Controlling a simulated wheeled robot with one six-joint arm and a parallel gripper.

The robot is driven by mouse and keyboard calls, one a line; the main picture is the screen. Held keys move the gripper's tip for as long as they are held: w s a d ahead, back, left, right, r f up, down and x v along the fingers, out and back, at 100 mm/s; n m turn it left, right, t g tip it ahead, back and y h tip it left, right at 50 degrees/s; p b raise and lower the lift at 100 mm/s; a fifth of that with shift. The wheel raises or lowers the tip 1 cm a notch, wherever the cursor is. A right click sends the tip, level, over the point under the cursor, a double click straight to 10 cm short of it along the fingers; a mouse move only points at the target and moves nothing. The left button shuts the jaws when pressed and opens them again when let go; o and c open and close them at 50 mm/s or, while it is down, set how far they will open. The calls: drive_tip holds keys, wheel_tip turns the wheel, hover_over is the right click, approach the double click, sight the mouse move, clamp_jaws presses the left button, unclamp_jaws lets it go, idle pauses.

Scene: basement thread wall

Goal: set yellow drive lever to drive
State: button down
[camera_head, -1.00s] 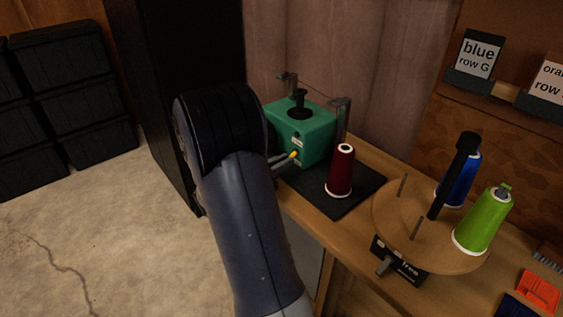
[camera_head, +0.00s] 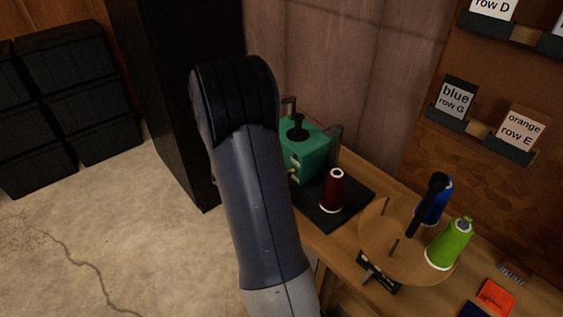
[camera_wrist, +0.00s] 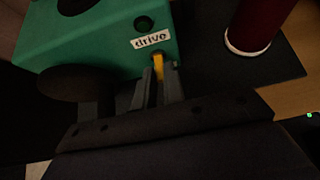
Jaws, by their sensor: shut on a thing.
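The green machine box (camera_head: 312,155) stands at the back of the bench. It fills the upper left of the wrist view (camera_wrist: 90,45). The yellow drive lever (camera_wrist: 159,66) sticks out of its front face, just below the white "drive" label (camera_wrist: 150,39). My gripper (camera_wrist: 160,78) is shut on the lever, one grey finger on each side. The lever's far end between the fingers is partly hidden. In the head view a small yellow bit of the lever (camera_head: 292,172) shows beside my arm, which hides my gripper there.
A dark red thread cone (camera_head: 333,191) stands on the black mat (camera_head: 357,192), right of the box. Farther right is a round wooden turntable (camera_head: 377,238) with blue (camera_head: 440,197) and green (camera_head: 449,244) cones. A tall black cabinet (camera_head: 170,100) stands left of my arm.

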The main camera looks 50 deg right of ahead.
drive_tip(key=shift+d+r+y+p, duration=0.25)
drive_tip(key=shift+r+y+p, duration=0.7)
drive_tip(key=shift+p, duration=1.35)
drive_tip(key=shift+d+f+y+p, duration=0.1)
drive_tip(key=shift+f+y+p, duration=0.1)
drive_tip(key=shift+y+p, duration=0.4)
drive_tip(key=shift+p, duration=0.65)
drive_tip(key=shift+f, duration=0.1)
drive_tip(key=c, duration=1.5)
unclamp_jaws()
drive_tip(key=v, duration=1)
drive_tip(key=shift+s+r, duration=0.15)
drive_tip(key=shift+r, duration=0.25)
